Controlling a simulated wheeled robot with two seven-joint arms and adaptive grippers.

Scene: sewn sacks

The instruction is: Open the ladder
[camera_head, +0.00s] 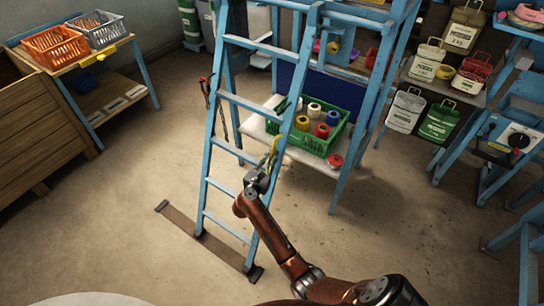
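The blue ladder (213,137) stands upright and leaning in the middle of the head view, with several rungs between two rails. Its feet rest at a brown strip (205,240) on the floor. A red fitting with a dark chain (205,90) hangs at its left rail. A yellow piece (272,147) shows at its right rail. My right gripper (265,172) is at the lower part of the right rail, just below the yellow piece. Its fingers are small and overlap the rail, so I cannot tell whether they grip anything. My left gripper is out of view.
Behind the ladder, a blue-framed bench holds a green crate (338,134) of coloured spools. A side table at left carries an orange basket (55,47) and a grey basket (98,30). The floor left of the ladder is clear.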

